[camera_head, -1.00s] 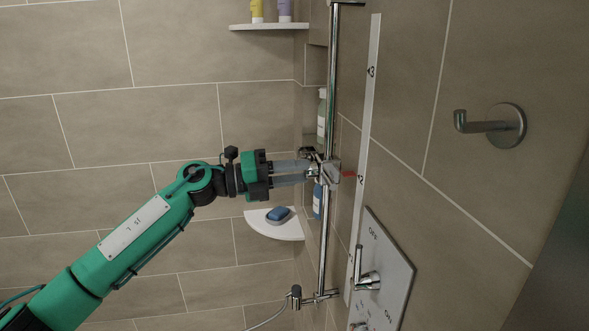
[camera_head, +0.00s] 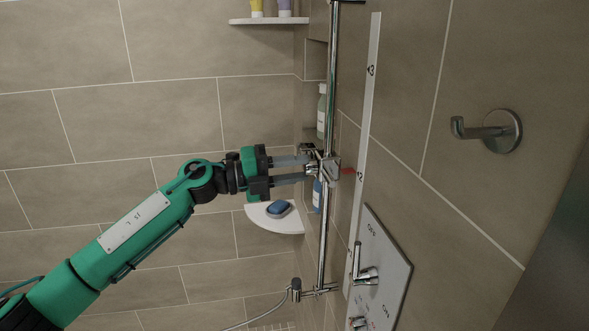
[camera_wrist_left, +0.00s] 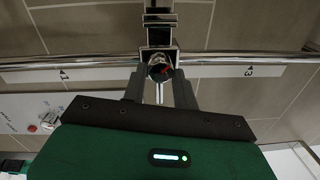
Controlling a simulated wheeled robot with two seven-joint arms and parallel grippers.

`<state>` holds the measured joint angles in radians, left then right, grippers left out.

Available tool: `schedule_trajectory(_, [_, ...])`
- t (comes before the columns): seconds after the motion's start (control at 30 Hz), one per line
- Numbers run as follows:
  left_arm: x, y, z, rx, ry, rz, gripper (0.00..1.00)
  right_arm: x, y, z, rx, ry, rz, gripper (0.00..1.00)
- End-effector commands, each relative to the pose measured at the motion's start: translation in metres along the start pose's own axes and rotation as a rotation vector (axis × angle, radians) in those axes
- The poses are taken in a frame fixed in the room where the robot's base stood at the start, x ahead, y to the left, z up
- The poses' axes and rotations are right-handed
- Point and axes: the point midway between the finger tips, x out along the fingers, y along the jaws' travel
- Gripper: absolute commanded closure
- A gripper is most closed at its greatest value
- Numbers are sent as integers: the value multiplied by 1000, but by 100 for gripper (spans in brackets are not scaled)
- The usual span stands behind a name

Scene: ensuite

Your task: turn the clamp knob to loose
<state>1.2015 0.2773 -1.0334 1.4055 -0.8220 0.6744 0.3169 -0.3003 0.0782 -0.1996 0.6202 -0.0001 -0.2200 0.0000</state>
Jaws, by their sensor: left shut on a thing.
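The clamp (camera_head: 328,169) is a chrome block on the vertical shower rail (camera_head: 327,220), with a red pointer on its right side near the 2 mark of the scale strip. Its round knob (camera_wrist_left: 160,70) shows in the left wrist view, between the fingers. My left gripper (camera_head: 306,168) reaches in from the left and is shut on the knob. In the left wrist view the fingers (camera_wrist_left: 160,88) stand on either side of the knob, which hides part of the clamp behind it. My right gripper is not in view.
A chrome hook (camera_head: 490,131) sticks out of the right wall. A control plate with levers (camera_head: 385,270) is at lower right. A corner shelf (camera_head: 275,222) holds a blue soap dish below my gripper. Bottles stand behind the rail.

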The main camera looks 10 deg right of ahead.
Motion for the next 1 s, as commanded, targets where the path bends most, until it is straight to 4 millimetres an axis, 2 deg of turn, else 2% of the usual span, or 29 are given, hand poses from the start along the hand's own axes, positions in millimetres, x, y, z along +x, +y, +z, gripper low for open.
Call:
schedule_trajectory(0.03, [0, -1, 1, 0, -2, -2, 94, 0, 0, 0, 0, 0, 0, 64])
schedule_trajectory(0.07, [0, -1, 1, 0, -2, -2, 65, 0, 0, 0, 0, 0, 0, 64])
schedule_trajectory(0.13, [0, -1, 1, 0, -2, -1, 51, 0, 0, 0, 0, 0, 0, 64])
schedule_trajectory(0.17, [0, -1, 1, 0, -2, -1, 49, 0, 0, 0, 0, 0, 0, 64])
schedule_trajectory(0.43, [-1, 0, 0, 1, -1, 0, 49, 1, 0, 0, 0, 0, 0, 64])
schedule_trajectory(0.57, [-10, 3, 1, 1, -3, 1, 49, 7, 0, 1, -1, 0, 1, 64])
schedule_trajectory(0.67, [-27, 5, 0, 2, -4, 1, 49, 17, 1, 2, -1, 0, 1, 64])
schedule_trajectory(1.0, [-103, 5, 0, 2, -4, 1, 49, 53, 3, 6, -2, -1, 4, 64])
